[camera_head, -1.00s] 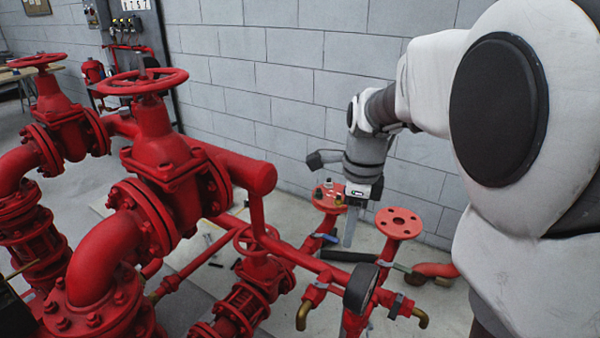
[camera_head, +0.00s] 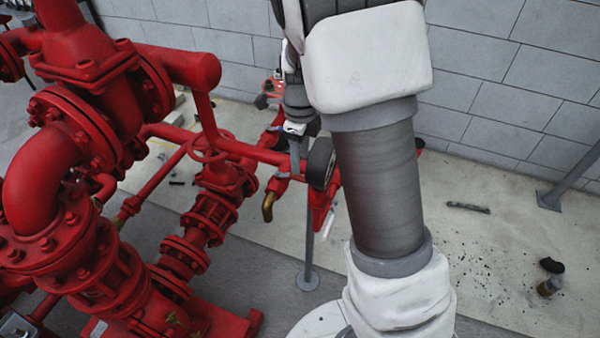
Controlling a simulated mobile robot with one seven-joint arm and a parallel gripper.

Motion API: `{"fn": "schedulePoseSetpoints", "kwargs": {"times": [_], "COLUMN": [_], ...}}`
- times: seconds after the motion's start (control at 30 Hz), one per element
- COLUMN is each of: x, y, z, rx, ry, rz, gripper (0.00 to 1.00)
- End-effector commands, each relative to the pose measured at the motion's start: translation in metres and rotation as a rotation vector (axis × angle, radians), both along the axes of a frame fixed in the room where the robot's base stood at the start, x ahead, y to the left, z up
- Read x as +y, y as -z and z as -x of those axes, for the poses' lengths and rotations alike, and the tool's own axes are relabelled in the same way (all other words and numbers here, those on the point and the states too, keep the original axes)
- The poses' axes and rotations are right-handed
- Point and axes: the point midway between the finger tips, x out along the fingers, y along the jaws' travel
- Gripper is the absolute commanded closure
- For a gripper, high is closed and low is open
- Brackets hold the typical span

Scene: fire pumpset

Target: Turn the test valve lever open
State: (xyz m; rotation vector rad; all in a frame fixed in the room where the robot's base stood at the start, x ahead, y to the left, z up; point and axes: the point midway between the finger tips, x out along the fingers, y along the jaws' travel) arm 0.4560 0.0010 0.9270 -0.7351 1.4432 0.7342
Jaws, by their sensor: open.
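My gripper (camera_head: 294,155) points down beside the round pressure gauge (camera_head: 320,163) on the red test pipework (camera_head: 244,151). Only a narrow grey finger shows below the white-marked wrist, and the jaws are open. I see nothing held in it. A brass outlet (camera_head: 267,206) bends down just left of and below the gripper. I cannot make out the test valve lever; my arm, the gripper and the gauge cover much of that pipework. Whether the finger touches a pipe or lever cannot be told.
Large red flanged pipes (camera_head: 60,180) and a red handwheel (camera_head: 208,147) fill the left. A thin grey stand (camera_head: 309,250) rises below the gauge. A grey block wall (camera_head: 520,80) closes the back. The floor at right is mostly open, with small debris (camera_head: 551,276) and a slanted grey post (camera_head: 571,180).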

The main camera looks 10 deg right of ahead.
Motion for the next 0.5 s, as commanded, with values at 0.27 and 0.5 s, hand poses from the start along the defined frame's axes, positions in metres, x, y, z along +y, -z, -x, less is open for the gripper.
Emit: {"fn": "schedulePoseSetpoints", "kwargs": {"times": [0.27,0.5], "x": [0.000,0.000], "y": [0.043,0.050], "z": [0.000,0.000], "rx": [0.001,0.000], "ry": [0.000,-0.001], "rz": [0.000,-0.001], "gripper": [0.46,0.46]}}
